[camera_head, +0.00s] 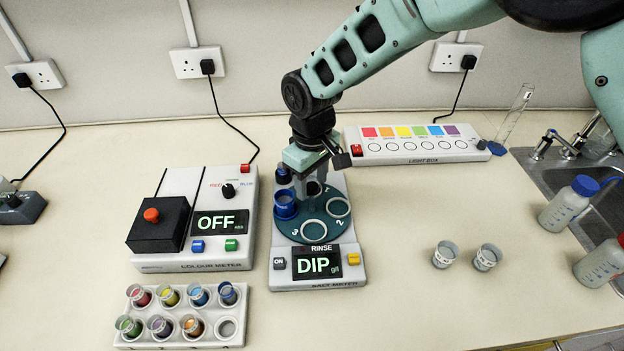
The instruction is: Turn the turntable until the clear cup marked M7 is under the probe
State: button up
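The teal turntable (320,236) is part of the salt meter (318,281), whose display reads DIP. Numbers 2 and 3 show on its front half. A blue cup (286,205) stands at its left. Pale rings show at its right (338,206) and front (313,231); I cannot tell whether they are clear cups or empty holes. My gripper (316,186) points down over the back of the turntable and hides that part and most of the probe. Its fingers are too small and dark to read. Two clear cups stand on the bench, left (445,254) and right (487,257); their marks are not readable.
The colour meter (206,256), reading OFF, stands close on the left. A white rack (180,340) of coloured cups is at front left. The light box (420,145) is behind right. Bottles (568,203) stand near the sink at right.

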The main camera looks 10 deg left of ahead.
notch_tip(320, 180, up, 17)
jog(key=b, duration=0.3)
jog(key=shift+r+b, duration=0.2)
jog(key=shift+b, duration=0.1)
jog(key=shift+s+d, duration=0.1)
jog(key=s+d+f+m, duration=0.2)
jog(key=s+d+f, duration=0.1)
jog(key=s+d, duration=0.8)
jog(key=s+d+f+m, duration=0.2)
jog(key=s+d+f, duration=0.2)
jog(key=s+d, duration=0.8)
jog(key=shift+d+y, duration=0.15)
jog(key=shift+y, duration=0.15)
